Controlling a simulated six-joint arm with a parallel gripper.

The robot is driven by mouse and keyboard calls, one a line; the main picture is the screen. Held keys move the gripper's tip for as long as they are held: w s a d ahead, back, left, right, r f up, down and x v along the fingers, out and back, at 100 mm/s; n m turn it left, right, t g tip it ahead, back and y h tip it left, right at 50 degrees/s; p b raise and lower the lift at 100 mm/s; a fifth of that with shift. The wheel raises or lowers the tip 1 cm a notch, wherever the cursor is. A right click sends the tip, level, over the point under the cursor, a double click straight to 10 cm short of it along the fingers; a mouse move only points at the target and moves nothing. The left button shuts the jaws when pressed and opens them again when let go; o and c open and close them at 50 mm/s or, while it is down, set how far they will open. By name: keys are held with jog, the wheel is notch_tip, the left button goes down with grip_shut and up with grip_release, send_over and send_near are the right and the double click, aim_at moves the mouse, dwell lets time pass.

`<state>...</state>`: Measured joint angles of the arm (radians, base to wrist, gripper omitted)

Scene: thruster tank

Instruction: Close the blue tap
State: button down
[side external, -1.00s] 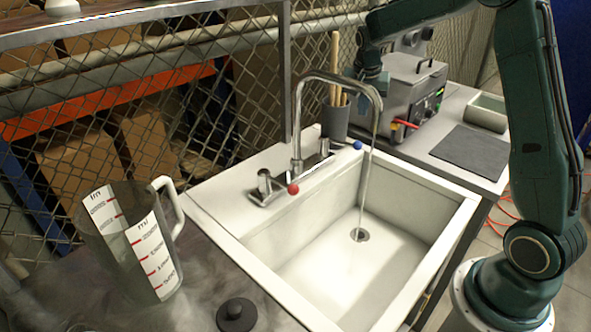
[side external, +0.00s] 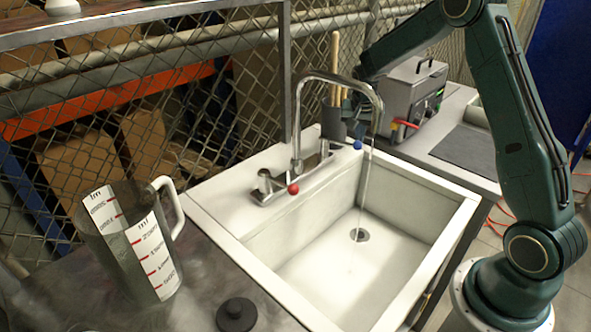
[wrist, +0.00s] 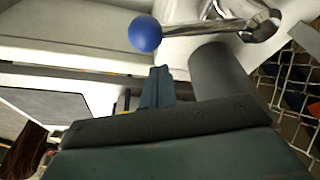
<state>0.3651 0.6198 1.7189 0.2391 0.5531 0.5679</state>
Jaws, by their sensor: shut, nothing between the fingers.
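The blue tap's ball knob (side external: 357,145) ends a short metal lever at the right end of the chrome faucet (side external: 299,120). In the wrist view the blue ball (wrist: 145,33) is close ahead of my gripper (wrist: 159,72), whose fingers are together with nothing between them; a small gap seems to show, but contact is hard to judge. In the side view my gripper (side external: 358,128) hangs just behind and above the blue ball, partly hidden by the spout. A thin stream of water (side external: 363,190) falls from the spout into the white sink (side external: 240,240).
The red-balled tap (side external: 293,188) is on the faucet's left. A dark cup (side external: 334,120) with sticks stands close beside my gripper. A grey machine (side external: 415,95) is to the right. A measuring jug (side external: 130,240) and black lid (side external: 237,314) are at front left.

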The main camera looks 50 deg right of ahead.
jog(key=shift+s+a+r, duration=0.2)
jog(key=shift+s+a, duration=0.2)
jog(key=shift+a, duration=0.3)
jog(key=shift+s+a+r, duration=0.15)
jog(key=shift+s+a, duration=0.2)
jog(key=shift+a, duration=0.3)
jog(key=shift+a, duration=0.15)
jog(key=shift+s+a+m, duration=0.2)
jog(key=shift+a+m, duration=0.15)
jog(key=shift+m, duration=0.15)
jog(key=shift+s+a, duration=0.2)
jog(key=shift+a, duration=0.3)
jog(key=shift+d, duration=0.1)
